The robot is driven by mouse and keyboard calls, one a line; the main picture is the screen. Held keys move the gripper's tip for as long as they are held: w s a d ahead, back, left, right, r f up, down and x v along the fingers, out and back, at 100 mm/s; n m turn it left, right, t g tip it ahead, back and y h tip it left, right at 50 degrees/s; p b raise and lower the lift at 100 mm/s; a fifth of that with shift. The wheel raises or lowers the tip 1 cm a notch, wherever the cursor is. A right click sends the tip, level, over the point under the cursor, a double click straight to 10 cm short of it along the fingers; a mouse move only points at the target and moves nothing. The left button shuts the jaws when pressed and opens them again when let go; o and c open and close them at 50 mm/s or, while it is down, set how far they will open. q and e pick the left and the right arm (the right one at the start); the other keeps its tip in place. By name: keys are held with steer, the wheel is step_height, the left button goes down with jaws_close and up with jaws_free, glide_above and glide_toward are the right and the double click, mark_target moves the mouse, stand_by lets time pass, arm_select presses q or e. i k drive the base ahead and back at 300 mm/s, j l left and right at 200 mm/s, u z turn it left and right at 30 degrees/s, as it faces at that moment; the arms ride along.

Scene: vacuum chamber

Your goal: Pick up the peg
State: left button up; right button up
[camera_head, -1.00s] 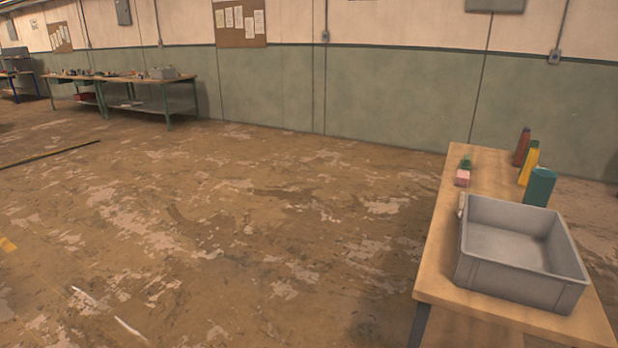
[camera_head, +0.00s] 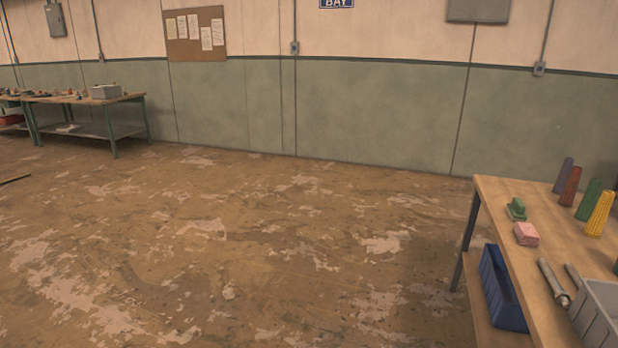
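No gripper of mine is in the head view. A grey metallic rod-shaped piece (camera_head: 553,282) lies on the wooden table (camera_head: 520,240) at the right, beside the grey bin. It may be the peg, but I cannot tell for sure. A second thin grey piece (camera_head: 573,275) lies just right of it, partly cut off from clear view near the bin's edge.
The grey bin (camera_head: 598,325) is cut off at the lower right. A pink block (camera_head: 526,233), a green item (camera_head: 516,209) and several tapered cones, one yellow (camera_head: 599,214), stand on the table. A blue bin (camera_head: 500,288) sits on a lower shelf. Open floor (camera_head: 240,260) lies left.

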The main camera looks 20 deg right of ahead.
mark_target(562, 296)
steer(key=i+l+z, duration=0.2)
steer(key=i+z, duration=0.15)
steer(key=i, duration=0.35)
steer(key=i+z, duration=0.4)
steer(key=i, duration=0.3)
steer(key=i+j+z, duration=0.2)
steer(key=i+z, duration=0.15)
steer(key=i, duration=0.35)
steer(key=i+z, duration=0.15)
steer(key=i, duration=0.45)
steer(key=i+j+z, duration=0.15)
steer(key=i, duration=0.45)
steer(key=i+j+z, duration=0.15)
steer(key=i, duration=0.45)
steer(key=i+z, duration=0.15)
steer(key=z, duration=2)
